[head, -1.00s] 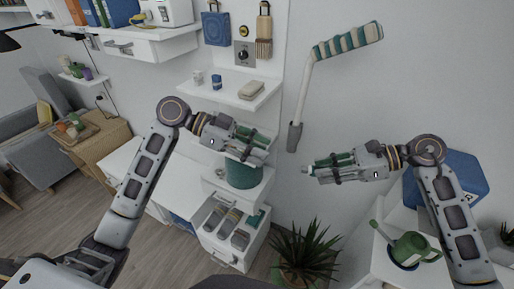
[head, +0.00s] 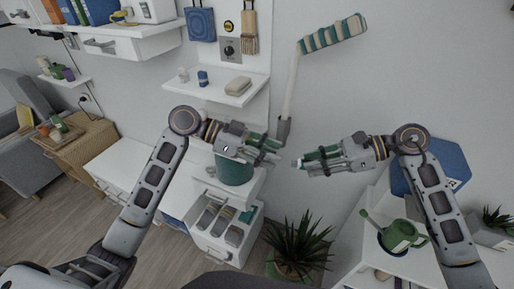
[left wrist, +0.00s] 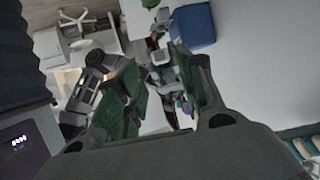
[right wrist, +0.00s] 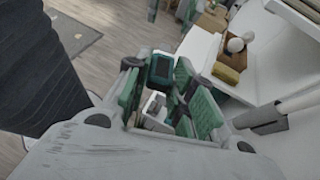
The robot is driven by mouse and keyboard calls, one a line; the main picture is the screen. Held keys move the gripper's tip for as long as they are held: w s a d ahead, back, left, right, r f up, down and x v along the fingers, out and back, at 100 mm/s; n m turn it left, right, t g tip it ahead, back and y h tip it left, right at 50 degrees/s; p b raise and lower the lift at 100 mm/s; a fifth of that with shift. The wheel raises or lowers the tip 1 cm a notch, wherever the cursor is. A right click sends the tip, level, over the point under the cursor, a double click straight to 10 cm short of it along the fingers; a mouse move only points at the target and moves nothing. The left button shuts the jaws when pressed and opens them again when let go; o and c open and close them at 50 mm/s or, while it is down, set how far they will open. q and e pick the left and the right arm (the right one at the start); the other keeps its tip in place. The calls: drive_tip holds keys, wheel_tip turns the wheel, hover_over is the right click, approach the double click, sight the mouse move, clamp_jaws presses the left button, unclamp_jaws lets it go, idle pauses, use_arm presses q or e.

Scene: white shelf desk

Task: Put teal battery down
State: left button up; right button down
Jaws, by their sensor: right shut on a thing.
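My right gripper (head: 308,161) is held in mid-air at the centre right of the head view, pointing left. It is shut on the teal battery, which shows as a dark teal block (right wrist: 160,68) between the green finger pads in the right wrist view; the fingers hide part of it. My left gripper (head: 277,150) points right, just left of the right gripper, with a small gap between them. Its green-padded fingers stand apart in the left wrist view (left wrist: 155,95), and I see nothing held between them.
Below the left gripper is a teal pot (head: 235,172) on the white desk unit. An open drawer (head: 222,243) holds several items in compartments. A wall shelf (head: 232,95) carries small objects. A plant (head: 298,245) stands below, and a green watering can (head: 400,236) at right.

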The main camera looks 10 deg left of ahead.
use_arm(q)
drive_tip(key=shift+x, duration=2.85)
drive_tip(key=c, duration=0.7)
drive_tip(key=shift+c, duration=0.7)
use_arm(e)
drive_tip(key=c, duration=1.1)
unclamp_jaws()
drive_tip(key=shift+c, duration=0.2)
drive_tip(key=s+v, duration=0.1)
drive_tip(key=v, duration=1.1)
drive_tip(key=shift+w, duration=0.45)
drive_tip(key=shift+f, duration=0.1)
